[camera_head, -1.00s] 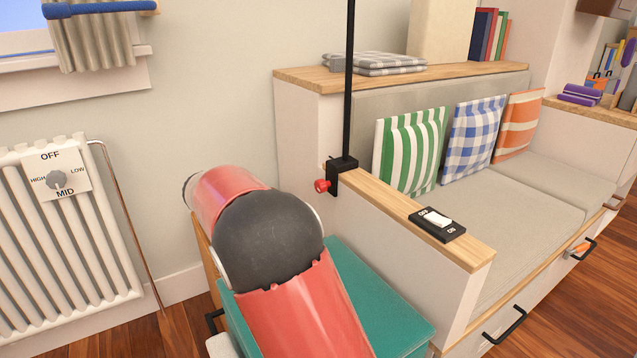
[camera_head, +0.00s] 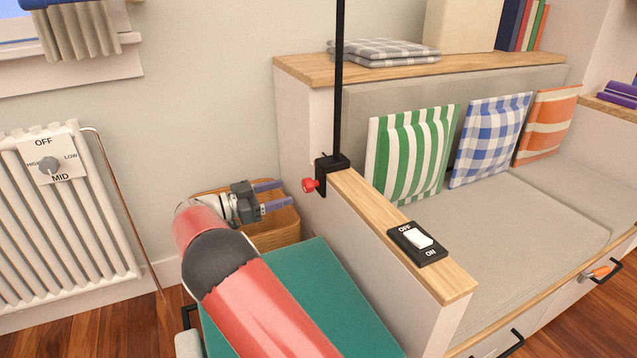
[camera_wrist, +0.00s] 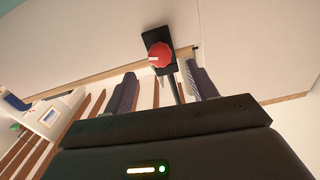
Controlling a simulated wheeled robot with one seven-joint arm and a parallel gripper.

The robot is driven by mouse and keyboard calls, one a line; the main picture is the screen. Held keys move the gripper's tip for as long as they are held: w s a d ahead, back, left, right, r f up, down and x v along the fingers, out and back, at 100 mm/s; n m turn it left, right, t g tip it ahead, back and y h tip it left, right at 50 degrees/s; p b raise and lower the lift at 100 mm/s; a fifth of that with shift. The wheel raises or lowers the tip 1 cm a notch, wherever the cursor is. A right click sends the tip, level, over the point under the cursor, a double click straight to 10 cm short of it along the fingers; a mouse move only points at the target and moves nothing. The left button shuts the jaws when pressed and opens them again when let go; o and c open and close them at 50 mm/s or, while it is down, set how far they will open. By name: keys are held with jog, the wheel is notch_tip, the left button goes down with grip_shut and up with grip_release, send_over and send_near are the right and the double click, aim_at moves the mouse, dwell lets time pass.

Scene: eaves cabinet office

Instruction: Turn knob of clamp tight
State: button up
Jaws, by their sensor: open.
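The black clamp (camera_head: 332,172) grips the wooden armrest of the bench and carries an upright black pole. Its red knob (camera_head: 310,185) sticks out to the left of it. My gripper (camera_head: 276,195) is open and empty, left of the knob and apart from it, with both fingers pointing toward it. In the wrist view the red knob (camera_wrist: 160,55) has a pale mark on its left side and lies beyond the fingertips, roughly between them. The clamp's black body (camera_wrist: 154,38) shows behind it. My gripper's two dark fingers (camera_wrist: 164,88) stand wide apart there.
A switch (camera_head: 418,242) sits on the wooden armrest (camera_head: 445,275). A radiator (camera_head: 65,220) is at the left. The space between fingers and knob looks clear.

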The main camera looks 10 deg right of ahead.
aim_at(303, 188)
jog(key=d, duration=0.2)
jog(key=w+d, duration=0.1)
jog(key=d, duration=0.4)
jog(key=shift+w+d, duration=0.2)
jog(key=shift+w, duration=0.05)
jog(key=c, duration=1)
jog(key=shift+n, duration=0.4)
